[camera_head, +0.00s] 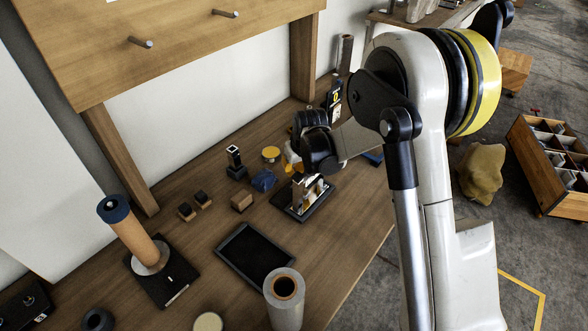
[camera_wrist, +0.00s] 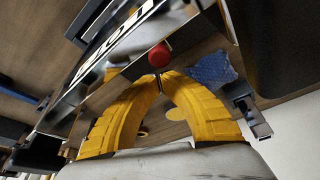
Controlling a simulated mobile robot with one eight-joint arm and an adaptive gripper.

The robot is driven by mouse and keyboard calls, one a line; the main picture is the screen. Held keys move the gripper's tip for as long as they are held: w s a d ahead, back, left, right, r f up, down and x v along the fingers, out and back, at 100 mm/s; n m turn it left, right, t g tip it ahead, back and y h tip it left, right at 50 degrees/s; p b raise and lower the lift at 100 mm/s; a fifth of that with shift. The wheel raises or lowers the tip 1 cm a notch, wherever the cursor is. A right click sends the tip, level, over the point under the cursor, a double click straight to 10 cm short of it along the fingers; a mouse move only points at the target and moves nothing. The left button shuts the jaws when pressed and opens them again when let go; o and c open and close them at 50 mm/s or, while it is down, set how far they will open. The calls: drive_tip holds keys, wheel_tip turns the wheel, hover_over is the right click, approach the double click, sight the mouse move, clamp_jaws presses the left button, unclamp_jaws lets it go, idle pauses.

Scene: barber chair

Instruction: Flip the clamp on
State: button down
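The clamp (camera_head: 297,196) stands on a dark base plate on the wooden bench, below my arm's end in the head view. In the wrist view a red knob (camera_wrist: 159,55) shows just beyond my fingertips, with a thin dark part below it. My gripper (camera_wrist: 160,80) has two yellow fingers that curve in until their tips are nearly together at this knob. The tips look shut. I cannot tell whether the thin dark part is pinched between them or lies behind them. In the head view my arm's dark end hides much of the fingers.
A dark tablet-like slab (camera_head: 254,254), a small wooden block (camera_head: 242,201), a blue lump (camera_head: 263,180) and a yellow-topped tin (camera_head: 271,154) lie near the clamp. A tall tan roll (camera_head: 135,235) stands at left, a pale roll (camera_head: 285,298) at the front edge. Shelf above.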

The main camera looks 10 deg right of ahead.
drive_tip(key=shift+s+d, duration=0.8)
drive_tip(key=shift+d, duration=0.05)
drive_tip(key=shift+a, duration=0.1)
